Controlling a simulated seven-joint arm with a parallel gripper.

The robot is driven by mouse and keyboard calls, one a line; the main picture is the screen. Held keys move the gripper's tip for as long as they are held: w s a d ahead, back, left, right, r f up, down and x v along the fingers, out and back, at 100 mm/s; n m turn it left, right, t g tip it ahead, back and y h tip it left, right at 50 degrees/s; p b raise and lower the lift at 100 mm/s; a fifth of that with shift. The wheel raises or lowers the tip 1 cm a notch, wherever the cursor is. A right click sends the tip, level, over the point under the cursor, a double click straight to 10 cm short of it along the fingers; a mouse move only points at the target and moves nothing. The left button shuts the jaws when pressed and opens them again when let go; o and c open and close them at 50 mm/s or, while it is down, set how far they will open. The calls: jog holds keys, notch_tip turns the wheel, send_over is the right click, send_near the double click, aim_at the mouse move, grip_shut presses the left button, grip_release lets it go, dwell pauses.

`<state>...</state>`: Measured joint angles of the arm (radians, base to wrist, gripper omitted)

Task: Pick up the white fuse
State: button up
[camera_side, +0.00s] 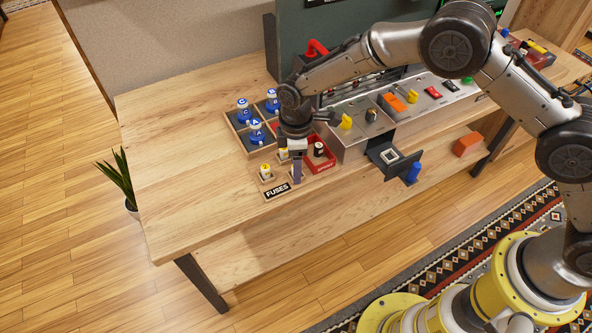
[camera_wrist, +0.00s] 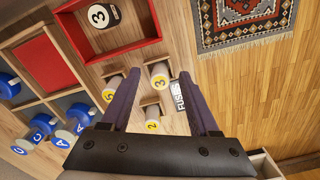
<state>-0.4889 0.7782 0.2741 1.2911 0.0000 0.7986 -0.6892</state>
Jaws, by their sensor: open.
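Three small pale, white-looking fuses with yellow numbered tops stand in wooden holders by the FUSES label. In the wrist view they are the 3 fuse (camera_wrist: 159,82), the 2 fuse (camera_wrist: 152,126) and the 5 fuse (camera_wrist: 108,96). The side view shows one clearly (camera_side: 265,171); my gripper partly hides the others. A black fuse with a white top marked 3 (camera_wrist: 101,16) stands in a red tray (camera_side: 326,166). My gripper (camera_wrist: 159,74) is open, pointing down over the holders. The 3 fuse shows between its purple fingertips; I cannot tell their height above it.
A compartment box (camera_side: 235,126) with blue-and-white lettered pieces stands left of my gripper. The table (camera_side: 180,160) is clear at left.

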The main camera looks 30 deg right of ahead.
grip_shut()
dwell(0.5)
